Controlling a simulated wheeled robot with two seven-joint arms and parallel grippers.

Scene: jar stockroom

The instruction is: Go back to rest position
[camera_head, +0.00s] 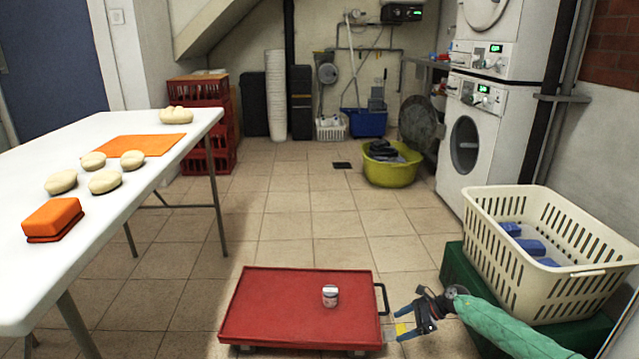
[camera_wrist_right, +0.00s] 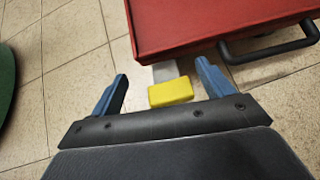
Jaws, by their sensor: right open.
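My right gripper (camera_head: 399,323) is beside the right edge of a red cart (camera_head: 290,300), low over the floor. In the right wrist view the right gripper (camera_wrist_right: 161,82) is open, its two blue fingers apart. A yellow block or pedal (camera_wrist_right: 171,92) shows between the fingers, on a grey strip at the cart's edge; I cannot tell whether they touch it. A small white jar (camera_head: 330,296) with a dark label stands upright on the cart. My left gripper is not in either view.
A cream basket (camera_head: 522,282) with blue items sits on a green box (camera_head: 452,268) at the right. A white table (camera_head: 130,190) with pale round pieces and an orange box stands at the left. A yellow-green tub (camera_head: 388,174) stands farther back. The tiled floor between is clear.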

